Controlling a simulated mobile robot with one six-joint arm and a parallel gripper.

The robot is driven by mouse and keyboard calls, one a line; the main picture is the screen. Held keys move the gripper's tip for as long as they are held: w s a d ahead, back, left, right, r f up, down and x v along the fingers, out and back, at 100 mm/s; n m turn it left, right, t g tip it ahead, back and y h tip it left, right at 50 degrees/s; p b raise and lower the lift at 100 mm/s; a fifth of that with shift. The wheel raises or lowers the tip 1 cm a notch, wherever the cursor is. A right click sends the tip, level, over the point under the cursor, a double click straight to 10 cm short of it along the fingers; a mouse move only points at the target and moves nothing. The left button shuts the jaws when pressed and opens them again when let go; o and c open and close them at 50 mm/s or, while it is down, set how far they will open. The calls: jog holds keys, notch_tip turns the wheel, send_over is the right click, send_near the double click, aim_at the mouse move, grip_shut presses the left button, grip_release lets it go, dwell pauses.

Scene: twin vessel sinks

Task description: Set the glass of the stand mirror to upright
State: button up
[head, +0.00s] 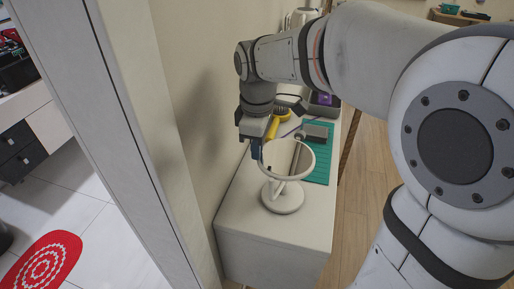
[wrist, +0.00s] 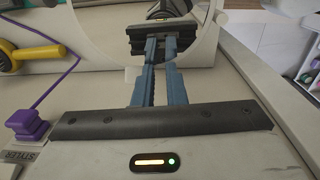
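The stand mirror is a round white ring (head: 312,165) on a short stem over a round white base (head: 283,198), on the counter. Its glass (head: 283,153) leans and faces partly upward. In the wrist view the ring (wrist: 205,58) crosses the top, and its glass reflects my gripper. My gripper (head: 257,155) points down at the ring's left edge. Its blue fingers (wrist: 160,68) are close together with a narrow gap and overlap the near rim in the wrist view. I cannot tell whether they touch or hold it.
A green mat (head: 319,163) with a grey block (head: 316,131) lies behind the mirror. A yellow-handled tool (head: 273,127) lies near the wall; it also shows in the wrist view (wrist: 35,53) beside a purple plug-like object (wrist: 27,126). The counter's front (head: 240,215) is clear.

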jog(key=shift+o, duration=0.6)
jog(key=shift+s+d+f, duration=0.1)
jog(key=shift+f, duration=0.65)
jog(key=o, duration=0.4)
jog(key=shift+s+g, duration=0.1)
jog(key=shift+g, duration=0.2)
jog(key=shift+o, duration=0.2)
notch_tip(320, 180, up, 10)
jog(key=p, duration=0.7)
jog(key=shift+w+a+r, duration=0.15)
jog(key=shift+w+a, duration=0.05)
jog(key=shift+w, duration=0.25)
